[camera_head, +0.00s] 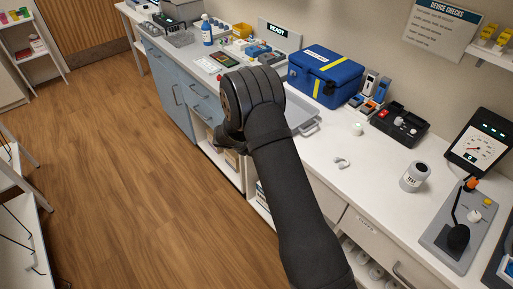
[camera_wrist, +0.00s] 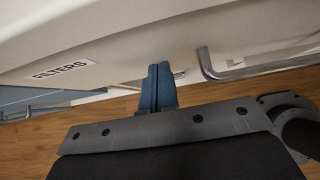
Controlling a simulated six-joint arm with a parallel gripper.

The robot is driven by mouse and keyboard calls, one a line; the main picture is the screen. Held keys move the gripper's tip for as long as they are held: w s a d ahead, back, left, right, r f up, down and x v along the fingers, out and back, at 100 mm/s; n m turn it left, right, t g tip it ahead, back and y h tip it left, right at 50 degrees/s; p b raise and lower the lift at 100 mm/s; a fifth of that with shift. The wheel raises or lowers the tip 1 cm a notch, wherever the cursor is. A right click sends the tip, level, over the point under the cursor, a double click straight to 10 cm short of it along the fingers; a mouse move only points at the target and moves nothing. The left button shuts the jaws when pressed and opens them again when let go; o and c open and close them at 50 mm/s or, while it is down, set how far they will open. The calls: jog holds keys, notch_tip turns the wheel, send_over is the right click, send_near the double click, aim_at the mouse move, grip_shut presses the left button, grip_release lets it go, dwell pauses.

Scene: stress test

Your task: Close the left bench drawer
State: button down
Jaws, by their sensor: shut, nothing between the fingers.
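My gripper (camera_wrist: 159,72) is shut and empty, its two blue-grey fingers together in the wrist view. The fingertips are close to a pale drawer front (camera_wrist: 130,60) labelled FILTERS; I cannot tell whether they touch it. A metal bar handle (camera_wrist: 222,72) is just right of the fingers, and the label (camera_wrist: 62,72) is to their left. In the head view my dark arm covers the middle of the bench front, hiding the fingers and most of this drawer. How far the drawer stands open cannot be told.
Blue cabinets (camera_head: 170,85) are at the left; another pale drawer (camera_head: 370,240) is at the right. The wooden floor (camera_head: 120,170) is clear.

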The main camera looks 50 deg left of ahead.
jog(key=shift+w+r, duration=0.1)
jog(key=shift+w, duration=0.25)
jog(key=s+r, duration=0.7)
jog(key=s, duration=0.4)
jog(key=shift+s, duration=0.4)
jog(key=shift+f, duration=0.1)
jog(key=w+r+x, duration=0.1)
jog(key=x, duration=1.1)
jog(key=shift+w+r, duration=0.25)
jog(key=shift+w, duration=0.25)
jog(key=shift+s, duration=0.15)
